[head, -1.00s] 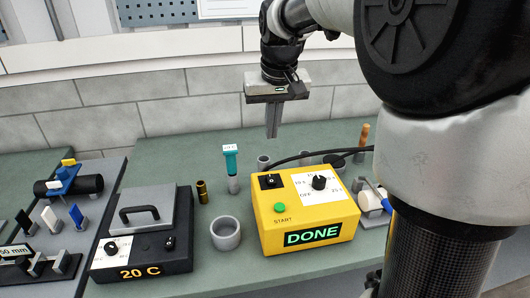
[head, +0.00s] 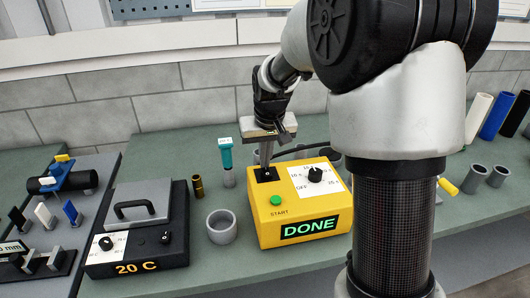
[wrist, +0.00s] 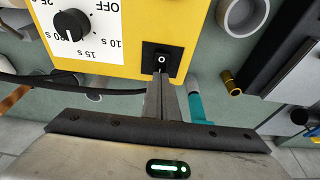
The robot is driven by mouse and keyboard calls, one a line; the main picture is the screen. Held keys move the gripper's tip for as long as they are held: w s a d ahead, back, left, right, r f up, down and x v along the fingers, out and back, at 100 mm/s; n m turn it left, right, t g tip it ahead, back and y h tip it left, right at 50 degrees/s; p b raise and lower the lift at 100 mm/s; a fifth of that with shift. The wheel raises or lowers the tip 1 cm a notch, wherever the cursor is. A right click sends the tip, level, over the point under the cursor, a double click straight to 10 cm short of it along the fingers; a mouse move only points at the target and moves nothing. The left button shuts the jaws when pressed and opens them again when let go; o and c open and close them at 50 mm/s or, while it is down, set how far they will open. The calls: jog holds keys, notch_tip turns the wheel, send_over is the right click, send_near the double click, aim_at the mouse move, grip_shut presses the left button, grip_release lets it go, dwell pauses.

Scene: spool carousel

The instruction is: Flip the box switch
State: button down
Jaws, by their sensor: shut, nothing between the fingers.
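The yellow box (head: 290,222) stands on the bench with a green START button (head: 276,200), a black dial (head: 315,175) and a lit DONE display (head: 310,226). Its black rocker switch (wrist: 162,59) is at the top edge of the panel, marked with a white O in the wrist view. In the head view the switch (head: 266,174) is partly hidden by the fingers. My gripper (head: 266,164) is shut and empty, pointing down at the switch. In the wrist view the fingertips (wrist: 161,76) are right at the switch's edge; I cannot tell whether they touch it.
A black 20 C unit (head: 140,248) with a handled grey lid stands to the left. A grey cup (head: 222,227), a brass cylinder (head: 198,187) and a teal-topped tool (head: 225,155) stand between it and the box. A black cable (head: 300,149) runs behind the box.

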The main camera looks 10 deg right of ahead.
jog(key=shift+r+p, duration=0.1)
jog(key=shift+p, duration=0.25)
jog(key=shift+w+g+p, duration=0.15)
jog(key=shift+g+p, duration=0.25)
jog(key=shift+p, duration=0.25)
jog(key=shift+f+b, duration=0.35)
jog(key=shift+f, duration=0.05)
jog(key=shift+r, duration=0.1)
jog(key=shift+s, duration=0.2)
jog(key=shift+s+r, duration=0.1)
jog(key=shift+s, duration=0.55)
jog(key=shift+r, duration=0.1)
